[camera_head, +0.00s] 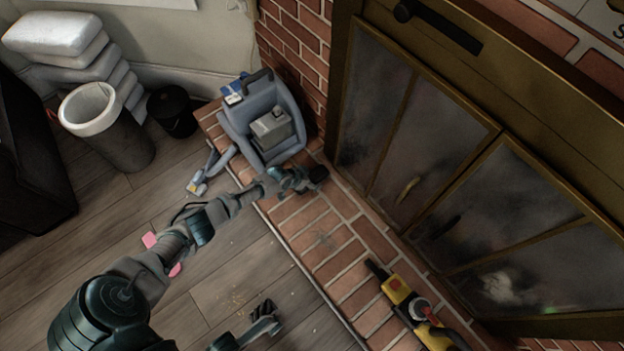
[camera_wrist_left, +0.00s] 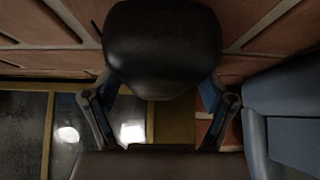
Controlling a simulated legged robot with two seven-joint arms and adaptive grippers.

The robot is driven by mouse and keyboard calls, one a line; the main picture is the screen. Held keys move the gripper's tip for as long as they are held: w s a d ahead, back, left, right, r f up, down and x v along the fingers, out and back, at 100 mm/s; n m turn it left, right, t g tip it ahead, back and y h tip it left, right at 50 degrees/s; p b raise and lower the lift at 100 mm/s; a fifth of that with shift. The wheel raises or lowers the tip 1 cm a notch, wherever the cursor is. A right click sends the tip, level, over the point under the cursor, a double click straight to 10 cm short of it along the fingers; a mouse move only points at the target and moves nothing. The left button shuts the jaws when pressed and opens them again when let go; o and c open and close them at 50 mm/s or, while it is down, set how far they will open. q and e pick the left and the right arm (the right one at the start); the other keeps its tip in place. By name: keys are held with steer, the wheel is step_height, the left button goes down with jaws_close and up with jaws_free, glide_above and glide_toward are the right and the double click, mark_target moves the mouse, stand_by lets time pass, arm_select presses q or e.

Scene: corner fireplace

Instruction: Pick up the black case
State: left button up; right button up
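The black case (camera_head: 316,174) is a small, dark, rounded block on the brick hearth (camera_head: 325,243), in front of the fireplace. My left gripper (camera_head: 300,180) is right at it. In the left wrist view the case (camera_wrist_left: 162,45) fills the top middle. The left gripper's fingers (camera_wrist_left: 160,90) are spread wide at its two sides, and their tips are partly hidden by the case. I see no clear grip on it. My right gripper (camera_head: 272,315) is low over the wood floor, apart from the case, with its fingers apart and nothing between them.
A blue-grey machine (camera_head: 265,120) stands on the hearth just behind the case. A yellow and black tool (camera_head: 412,308) lies on the hearth at lower right. The glass fireplace doors (camera_head: 430,150) rise close by. Two bins (camera_head: 105,125) (camera_head: 172,110) stand at back left.

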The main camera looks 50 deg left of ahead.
arm_select(q)
steer(key=shift+d, duration=0.1)
steer(key=c, duration=0.9)
steer(key=shift+o, duration=0.2)
